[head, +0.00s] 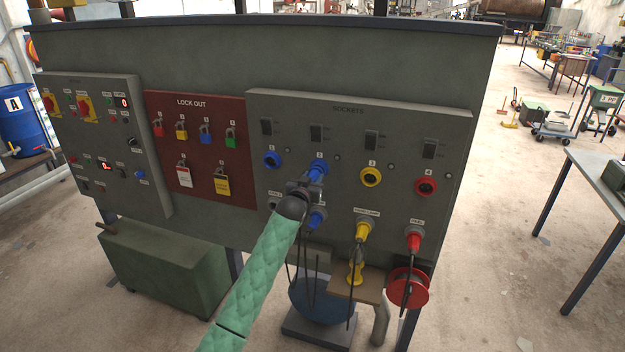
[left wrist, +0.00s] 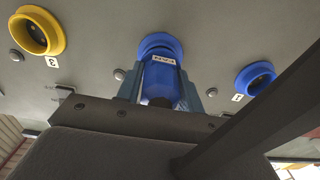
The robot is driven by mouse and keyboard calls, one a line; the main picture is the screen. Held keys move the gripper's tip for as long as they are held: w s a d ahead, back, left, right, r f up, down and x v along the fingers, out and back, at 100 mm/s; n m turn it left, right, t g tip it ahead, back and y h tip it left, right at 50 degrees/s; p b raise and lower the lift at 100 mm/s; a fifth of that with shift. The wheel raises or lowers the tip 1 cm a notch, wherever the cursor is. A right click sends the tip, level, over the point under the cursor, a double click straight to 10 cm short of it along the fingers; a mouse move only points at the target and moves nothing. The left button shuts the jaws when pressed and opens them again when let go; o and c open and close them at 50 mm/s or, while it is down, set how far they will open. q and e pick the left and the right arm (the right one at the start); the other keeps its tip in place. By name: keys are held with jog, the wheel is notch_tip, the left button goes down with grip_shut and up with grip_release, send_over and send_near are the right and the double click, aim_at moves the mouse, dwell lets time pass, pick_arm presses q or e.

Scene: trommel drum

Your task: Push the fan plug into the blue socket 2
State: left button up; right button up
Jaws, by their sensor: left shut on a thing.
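The blue fan plug (head: 315,174) is lined up with blue socket 2 (head: 320,164) on the grey sockets panel. My left gripper (head: 308,185) is shut on the plug. In the left wrist view, the plug (left wrist: 160,84) with its white FAN label sits between the two fingers, its front end at the blue ring of socket 2 (left wrist: 160,42). No gap shows between plug and ring, but how deep the plug sits is hidden. My right gripper is not in view.
Blue socket 1 (head: 272,159), yellow socket 3 (head: 371,177) and red socket 4 (head: 426,186) are empty. Below, another blue plug (head: 317,218), a yellow plug (head: 362,231) and a red plug (head: 414,241) sit in holders with hanging cables. The lock-out board (head: 195,140) is left.

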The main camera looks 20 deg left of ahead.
pick_arm(q)
jog(key=shift+w, duration=0.4)
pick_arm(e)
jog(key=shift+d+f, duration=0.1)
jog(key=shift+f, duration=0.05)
pick_arm(q)
jog(key=o, duration=1.3)
jog(key=shift+o, duration=0.2)
jog(key=shift+s+f+b, duration=0.2)
jog(key=shift+s+b, duration=0.4)
jog(key=s+b, duration=0.3)
jog(key=s, duration=0.3)
jog(key=shift+s+a+r, duration=0.15)
jog(key=shift+s+r, duration=0.1)
jog(key=shift+s, duration=0.05)
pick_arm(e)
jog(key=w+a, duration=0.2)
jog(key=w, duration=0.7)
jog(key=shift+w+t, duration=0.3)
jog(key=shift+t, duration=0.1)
